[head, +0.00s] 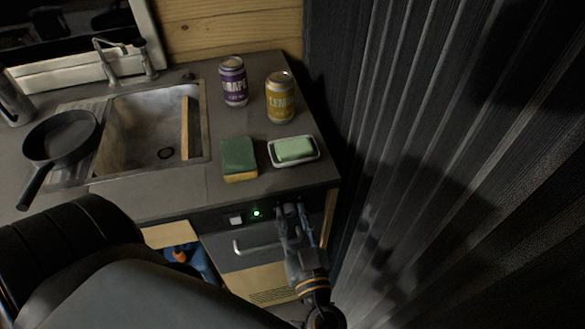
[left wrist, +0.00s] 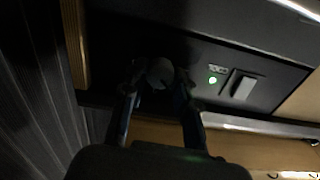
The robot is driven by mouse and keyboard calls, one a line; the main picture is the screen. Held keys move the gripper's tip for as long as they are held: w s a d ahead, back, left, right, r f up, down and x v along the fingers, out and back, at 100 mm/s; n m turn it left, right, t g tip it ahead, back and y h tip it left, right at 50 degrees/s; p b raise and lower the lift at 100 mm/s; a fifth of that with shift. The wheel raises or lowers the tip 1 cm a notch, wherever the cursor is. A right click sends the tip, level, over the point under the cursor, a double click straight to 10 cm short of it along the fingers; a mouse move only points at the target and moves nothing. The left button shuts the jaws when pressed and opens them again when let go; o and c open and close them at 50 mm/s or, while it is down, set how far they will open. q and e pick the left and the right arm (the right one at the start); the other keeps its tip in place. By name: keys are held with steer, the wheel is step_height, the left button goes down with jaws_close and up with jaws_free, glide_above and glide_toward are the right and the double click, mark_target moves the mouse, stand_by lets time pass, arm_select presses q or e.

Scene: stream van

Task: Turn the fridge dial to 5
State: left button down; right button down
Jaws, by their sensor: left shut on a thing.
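The fridge (head: 228,251) sits under the counter, with a dark control panel (head: 215,222) along its top. My left gripper (head: 290,210) is at the right end of this panel. In the left wrist view its two fingers (left wrist: 160,76) are closed on either side of the round dark dial (left wrist: 160,73). The dial's marks and pointer are too dark to read, so I cannot tell its setting. In the head view the gripper hides the dial. My right gripper is not in view.
A green light (head: 257,213) and a pale switch (head: 236,220) are left of my gripper. The fridge handle (head: 250,246) is below. A sponge (head: 239,160), a soap dish (head: 312,160) and two cans stand on the counter above. A dark curtain (head: 400,150) hangs close on the right.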

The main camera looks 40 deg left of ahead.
arm_select(q)
steer(key=m, duration=0.2)
steer(key=shift+r+m, duration=0.1)
steer(key=shift+m, duration=0.3)
steer(key=m+p, duration=0.1)
steer(key=m, duration=0.2)
steer(key=shift+m+p, duration=0.3)
steer(key=shift+p, duration=0.05)
steer(key=m+p, duration=0.1)
steer(key=m, duration=0.2)
steer(key=shift+m+p, duration=0.3)
steer(key=shift+p, duration=0.05)
steer(key=m+p, duration=0.2)
steer(key=m, duration=0.1)
steer(key=shift+m, duration=0.4)
steer(key=m+p, duration=0.2)
steer(key=m, duration=0.1)
steer(key=shift+w+m, duration=0.1)
steer(key=shift+m, duration=0.2)
steer(key=m+p, duration=0.2)
steer(key=m, duration=0.1)
steer(key=shift+m, duration=0.3)
steer(key=m+p, duration=0.3)
steer(key=m, duration=0.1)
steer(key=shift+f+m+p, duration=0.2)
steer(key=shift+m+p, duration=0.35)
steer(key=shift+m, duration=0.55)
